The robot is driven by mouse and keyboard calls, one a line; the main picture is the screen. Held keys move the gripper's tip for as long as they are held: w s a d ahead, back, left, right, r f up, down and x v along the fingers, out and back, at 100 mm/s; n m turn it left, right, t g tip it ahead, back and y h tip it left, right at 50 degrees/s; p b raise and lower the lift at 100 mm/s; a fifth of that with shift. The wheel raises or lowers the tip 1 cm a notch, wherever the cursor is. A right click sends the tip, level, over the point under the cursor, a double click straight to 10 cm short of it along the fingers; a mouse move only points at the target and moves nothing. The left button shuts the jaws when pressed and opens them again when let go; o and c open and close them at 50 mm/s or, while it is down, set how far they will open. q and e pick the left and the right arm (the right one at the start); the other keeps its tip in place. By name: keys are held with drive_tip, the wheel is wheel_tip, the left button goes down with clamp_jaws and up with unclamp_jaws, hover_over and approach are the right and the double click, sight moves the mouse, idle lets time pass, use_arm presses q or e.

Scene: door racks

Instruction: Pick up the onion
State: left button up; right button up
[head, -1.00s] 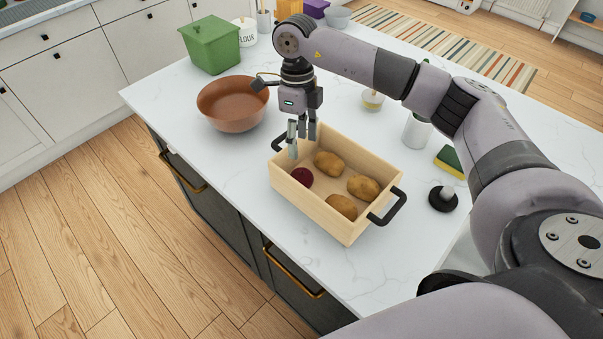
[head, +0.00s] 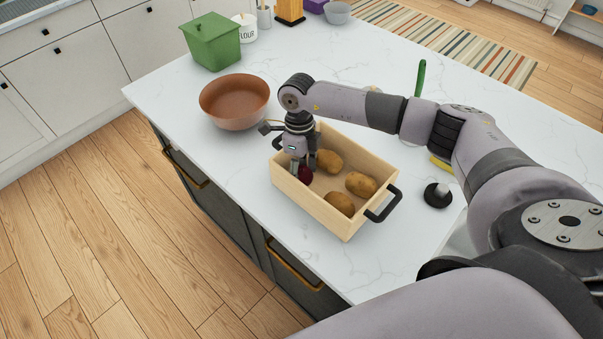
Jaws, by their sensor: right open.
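The onion (head: 305,176) is a small dark red ball in the left end of a wooden crate (head: 318,209) with black handles. Several brown potatoes (head: 361,184) lie beside it in the crate. My right gripper (head: 302,170) points down inside the crate, its fingers open at the onion. The fingers hide part of the onion, and I cannot tell if they touch it. My left gripper is not in view.
A brown bowl (head: 235,101) stands just left of the crate, with a green lidded box (head: 214,42) behind it. A black round object (head: 438,195) stands right of the crate.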

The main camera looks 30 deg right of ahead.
drive_tip(key=shift+c, duration=0.3)
drive_tip(key=c, duration=0.8)
drive_tip(key=shift+r, duration=0.15)
